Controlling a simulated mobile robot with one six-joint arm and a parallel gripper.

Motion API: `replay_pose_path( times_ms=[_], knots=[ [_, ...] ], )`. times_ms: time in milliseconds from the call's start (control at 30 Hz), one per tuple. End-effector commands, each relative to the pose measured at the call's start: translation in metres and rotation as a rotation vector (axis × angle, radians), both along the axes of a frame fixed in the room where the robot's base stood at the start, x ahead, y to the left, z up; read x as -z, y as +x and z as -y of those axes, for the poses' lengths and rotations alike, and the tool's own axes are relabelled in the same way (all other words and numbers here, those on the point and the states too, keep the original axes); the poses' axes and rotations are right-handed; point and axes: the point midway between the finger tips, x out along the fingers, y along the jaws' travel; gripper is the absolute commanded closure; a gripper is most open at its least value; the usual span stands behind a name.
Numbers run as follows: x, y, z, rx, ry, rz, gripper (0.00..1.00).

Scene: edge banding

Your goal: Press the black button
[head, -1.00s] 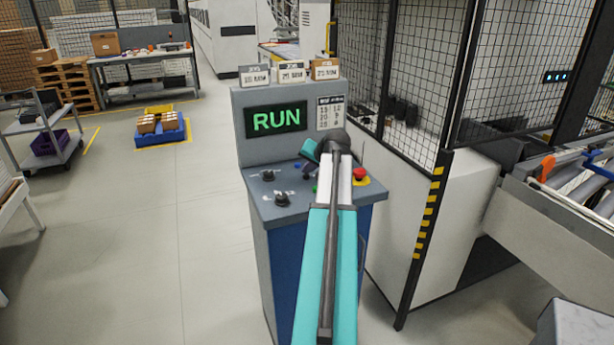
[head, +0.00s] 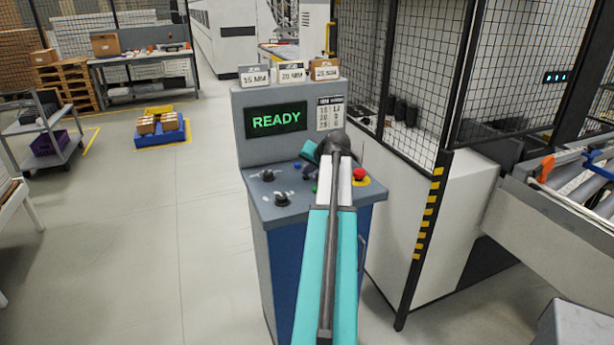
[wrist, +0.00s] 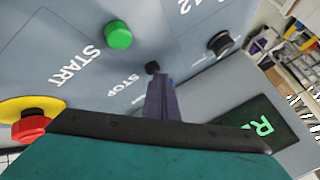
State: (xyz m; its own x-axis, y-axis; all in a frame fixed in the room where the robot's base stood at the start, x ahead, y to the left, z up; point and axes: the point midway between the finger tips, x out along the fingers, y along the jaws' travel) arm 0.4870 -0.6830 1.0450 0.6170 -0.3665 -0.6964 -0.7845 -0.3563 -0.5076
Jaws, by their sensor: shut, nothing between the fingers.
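The black button (wrist: 152,67) is small and sits beside the STOP label on the grey console panel, in the wrist view. My gripper (wrist: 159,80) is shut and empty, its narrow fingertips close to the black button. I cannot tell whether they touch it. In the head view my arm and wrist hide that part of the console (head: 262,205), so I cannot make out the black button there. The console screen (head: 276,120) reads READY in green.
A green START button (wrist: 118,35) and a red emergency button (wrist: 32,127) on a yellow base flank the black button. Black knobs (head: 282,199) sit on the panel's left.

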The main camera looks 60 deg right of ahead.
Motion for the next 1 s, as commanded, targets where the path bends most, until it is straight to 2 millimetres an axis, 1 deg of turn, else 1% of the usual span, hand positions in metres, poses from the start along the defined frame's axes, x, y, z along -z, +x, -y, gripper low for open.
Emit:
replay_pose_path(
  times_ms=[400,833,1000],
  knots=[
    [-0.015,0.000,0.000,0.000,0.000,0.000,1.00],
    [-0.017,0.000,0.000,0.000,0.000,0.000,1.00],
    [-0.025,0.000,0.000,0.000,0.000,0.000,1.00]
  ],
)
